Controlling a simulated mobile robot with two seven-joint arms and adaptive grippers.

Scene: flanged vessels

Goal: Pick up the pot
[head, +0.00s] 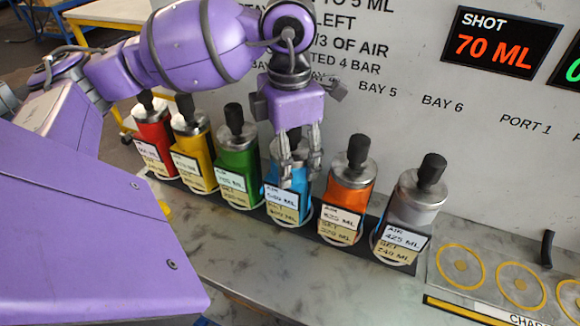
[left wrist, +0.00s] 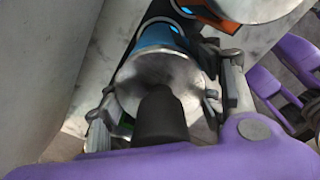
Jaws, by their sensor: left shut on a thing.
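Several flanged vessels, which I take as the pots, stand in a row, each with a steel top and black knob. My left gripper (head: 300,172) comes down from above onto the blue vessel (head: 272,178), fourth from the left, and is shut on its upper part. In the left wrist view the fingers (left wrist: 165,105) lie on either side of its steel lid (left wrist: 140,75), with the black knob (left wrist: 160,115) between them. The blue vessel looks upright and level with its neighbours; whether its base touches the rack is unclear. My right gripper is not in view.
The green vessel (head: 238,160) and orange vessel (head: 346,190) stand close on either side. Red (head: 153,135), yellow (head: 192,148) and grey (head: 408,208) vessels fill out the dark rack. A lettered panel (head: 440,60) rises behind. A plate with yellow rings (head: 490,280) lies right.

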